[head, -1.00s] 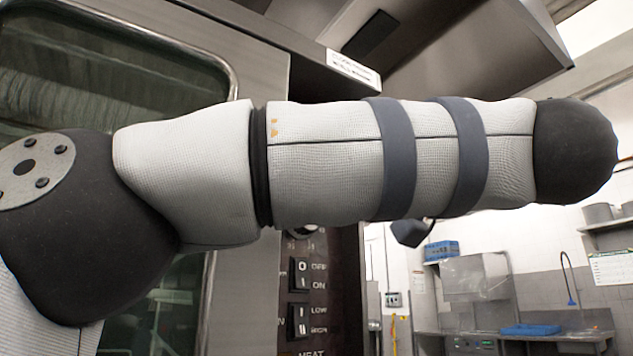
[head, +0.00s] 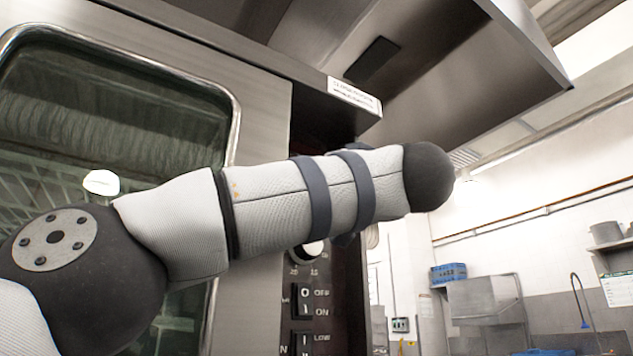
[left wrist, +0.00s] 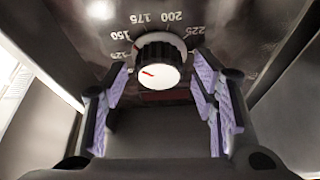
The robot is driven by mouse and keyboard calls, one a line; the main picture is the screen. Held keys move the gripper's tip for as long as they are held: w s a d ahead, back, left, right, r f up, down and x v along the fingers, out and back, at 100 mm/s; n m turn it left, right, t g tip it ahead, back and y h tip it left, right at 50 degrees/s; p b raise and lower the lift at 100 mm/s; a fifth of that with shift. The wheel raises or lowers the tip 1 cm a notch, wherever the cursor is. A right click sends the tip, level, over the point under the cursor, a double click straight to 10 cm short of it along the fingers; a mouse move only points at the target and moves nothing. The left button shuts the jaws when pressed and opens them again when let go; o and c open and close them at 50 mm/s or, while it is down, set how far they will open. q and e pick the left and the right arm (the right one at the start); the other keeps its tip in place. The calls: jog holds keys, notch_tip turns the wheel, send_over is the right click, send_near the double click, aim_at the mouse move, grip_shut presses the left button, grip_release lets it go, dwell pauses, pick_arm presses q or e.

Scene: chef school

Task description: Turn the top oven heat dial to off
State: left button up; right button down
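The oven heat dial (left wrist: 158,62) shows in the left wrist view as a black knob with a white face and a red mark, on a dark panel with numbers from 125 to 225 visible. The red mark points to the left of the picture. My left gripper (left wrist: 160,80) is open, with one purple-padded finger on each side of the dial. In the head view my left arm crosses the oven front and hides the left gripper and this dial. My right gripper is not in view.
Below my arm in the head view, another dial (head: 312,252) is partly hidden, above an off/on switch (head: 303,300) and a lower switch (head: 303,342). The oven door window (head: 130,110) is at left. A steel hood (head: 450,70) overhangs the upper right.

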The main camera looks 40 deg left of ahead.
pick_arm(q)
jog(key=shift+d, duration=0.1)
jog(key=c, duration=0.9)
jog(key=shift+r+n, duration=0.1)
jog(key=shift+n, duration=0.4)
jog(key=shift+n+g+y, duration=0.3)
jog(key=shift+n+g, duration=0.9)
jog(key=shift+n, duration=1.05)
jog(key=shift+n+g+y, duration=0.3)
jog(key=shift+n+g, duration=0.9)
jog(key=shift+n, duration=1.35)
jog(key=o, duration=1.2)
jog(key=shift+w, duration=0.1)
jog(key=shift+c, duration=0.2)
